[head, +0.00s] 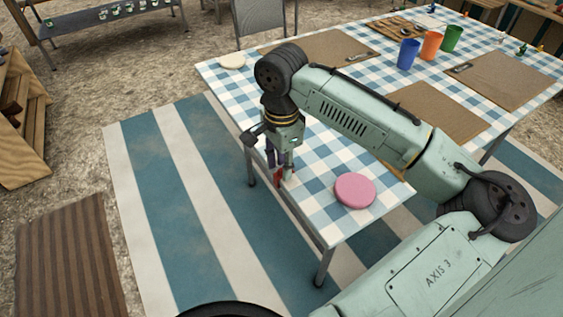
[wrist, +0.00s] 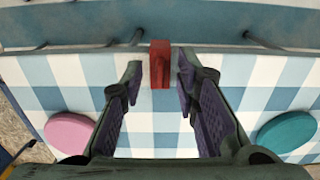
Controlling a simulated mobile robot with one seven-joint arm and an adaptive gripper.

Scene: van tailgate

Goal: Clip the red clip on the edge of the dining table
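The red clip (wrist: 160,64) is a small block at the edge of the dining table (wrist: 60,76), overlapping the edge line in the wrist view. It also shows as a bit of red (head: 279,179) below my fingers in the head view. My gripper (wrist: 157,72) is open, one finger on each side of the clip, with a gap visible on both sides. In the head view my gripper (head: 281,171) points down at the left long edge of the table (head: 330,226). I cannot tell whether the clip's jaws grip the tabletop.
A pink disc (head: 355,190) lies on the checked cloth near the front corner. A teal disc (wrist: 287,132) shows in the wrist view. A white disc (head: 232,61) lies at the far left corner. Cups, including a blue one (head: 408,54), and brown placemats (head: 437,110) stand farther right.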

